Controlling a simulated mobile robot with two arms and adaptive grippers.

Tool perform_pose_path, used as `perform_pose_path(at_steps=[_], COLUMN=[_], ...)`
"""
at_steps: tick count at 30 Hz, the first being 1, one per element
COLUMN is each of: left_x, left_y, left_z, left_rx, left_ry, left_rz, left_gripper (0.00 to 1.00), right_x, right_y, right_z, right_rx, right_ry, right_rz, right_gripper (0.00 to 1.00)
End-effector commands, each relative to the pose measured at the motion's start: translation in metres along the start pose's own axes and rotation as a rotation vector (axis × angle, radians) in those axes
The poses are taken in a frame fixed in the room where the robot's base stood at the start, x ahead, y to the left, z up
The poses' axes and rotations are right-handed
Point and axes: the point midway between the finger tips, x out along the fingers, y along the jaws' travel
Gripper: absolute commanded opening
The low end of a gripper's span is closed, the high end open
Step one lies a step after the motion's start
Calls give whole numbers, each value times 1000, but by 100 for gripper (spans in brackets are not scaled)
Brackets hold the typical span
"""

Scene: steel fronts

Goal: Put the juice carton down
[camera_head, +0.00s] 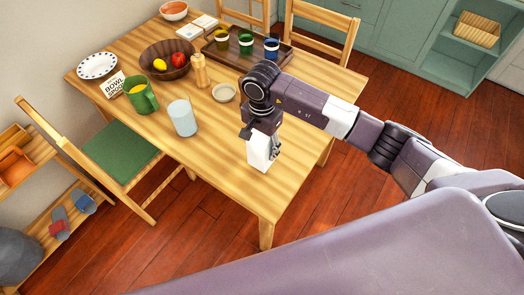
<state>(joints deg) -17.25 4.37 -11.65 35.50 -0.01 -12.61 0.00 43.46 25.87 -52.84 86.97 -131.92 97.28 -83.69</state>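The white juice carton (258,155) is upright at the right part of the wooden table (235,185). My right gripper (264,146) comes down on it from above, with a dark finger against its right side. The gripper looks shut on the carton; its other finger is hard to make out. The carton's base is at or just above the tabletop; I cannot tell whether it touches. My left gripper is not in view.
Left of the carton stand a pale glass (183,118), a small bowl (224,92), a wooden shaker (200,71) and a green mug (141,96). A tray (222,56) with several cups lies behind. The table's near end is clear.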

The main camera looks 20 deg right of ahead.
Motion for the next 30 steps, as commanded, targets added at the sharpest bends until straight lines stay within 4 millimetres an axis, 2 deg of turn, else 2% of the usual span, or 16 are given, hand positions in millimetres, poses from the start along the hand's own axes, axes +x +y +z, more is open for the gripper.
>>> perform_pose_path(at_steps=[7,20,21,26,30], left_x=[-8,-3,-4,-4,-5], left_y=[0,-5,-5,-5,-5], left_z=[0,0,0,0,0], left_rx=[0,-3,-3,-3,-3], left_ry=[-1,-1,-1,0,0], left_rz=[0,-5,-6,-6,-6], left_gripper=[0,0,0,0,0], right_x=[30,37,38,38,38], right_y=[0,-1,1,1,1], right_z=[1,0,0,0,0], right_rx=[1,0,0,0,0], right_ry=[-2,0,0,-1,-1], right_rz=[-1,-2,1,2,2], right_gripper=[0,0,54,70,70])
